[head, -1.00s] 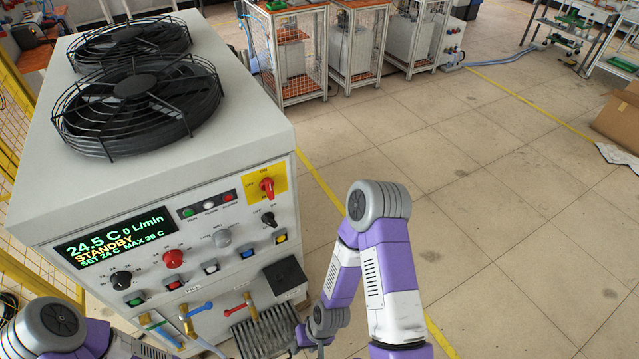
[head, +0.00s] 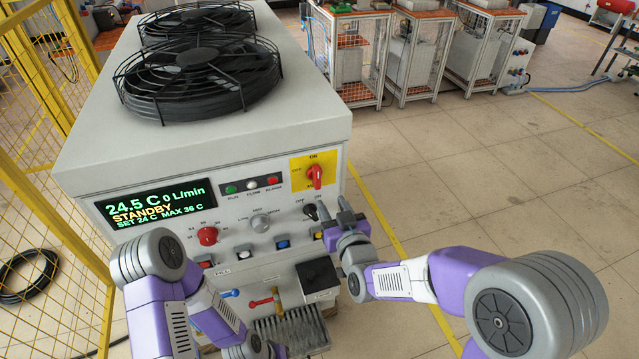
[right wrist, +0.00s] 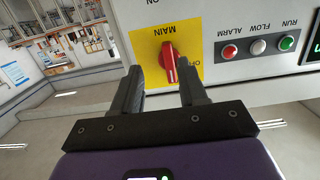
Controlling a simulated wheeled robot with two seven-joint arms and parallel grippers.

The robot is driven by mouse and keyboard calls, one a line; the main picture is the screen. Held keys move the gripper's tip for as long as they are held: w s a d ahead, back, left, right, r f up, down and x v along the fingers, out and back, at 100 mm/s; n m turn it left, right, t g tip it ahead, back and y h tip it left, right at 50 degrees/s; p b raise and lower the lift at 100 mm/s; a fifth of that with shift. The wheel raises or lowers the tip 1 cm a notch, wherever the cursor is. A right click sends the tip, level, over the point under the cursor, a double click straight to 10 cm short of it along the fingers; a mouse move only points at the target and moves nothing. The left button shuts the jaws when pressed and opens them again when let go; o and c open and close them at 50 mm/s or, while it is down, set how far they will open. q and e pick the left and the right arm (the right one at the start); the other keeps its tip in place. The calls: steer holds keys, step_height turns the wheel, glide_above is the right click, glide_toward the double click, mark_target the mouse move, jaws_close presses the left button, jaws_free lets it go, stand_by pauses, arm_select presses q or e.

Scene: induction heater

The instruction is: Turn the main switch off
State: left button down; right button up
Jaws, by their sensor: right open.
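The main switch (head: 314,176) is a red rotary handle on a yellow plate at the upper right of the heater's front panel. Its handle stands nearly upright; I cannot tell which mark it points to. In the right wrist view the switch (right wrist: 169,62) appears upside down, just beyond the fingertips and between their lines. My right gripper (head: 333,210) is open and empty, just below and in front of the switch, apparently apart from it. Its two dark fingers (right wrist: 160,84) show in the right wrist view. My left arm is at the lower left; its gripper is out of view.
Indicator lamps (head: 251,184) sit left of the switch, above a grey knob (head: 261,223). A black knob (head: 310,211) is close beside the right fingers. The display (head: 158,203) reads STANDBY. A black box (head: 317,275) juts out below. Floor to the right is clear.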

mark_target(318, 173)
steer(key=shift+t+y, duration=0.4)
steer(key=shift+t, duration=0.4)
steer(key=w+a+r, duration=0.1)
steer(key=w, duration=0.1)
steer(key=w+a+r, duration=0.1)
steer(key=w, duration=0.1)
steer(key=w+a+r+b, duration=0.1)
steer(key=w+r, duration=0.1)
steer(key=shift+w+a+r, duration=0.1)
steer(key=shift+w, duration=0.3)
jaws_close()
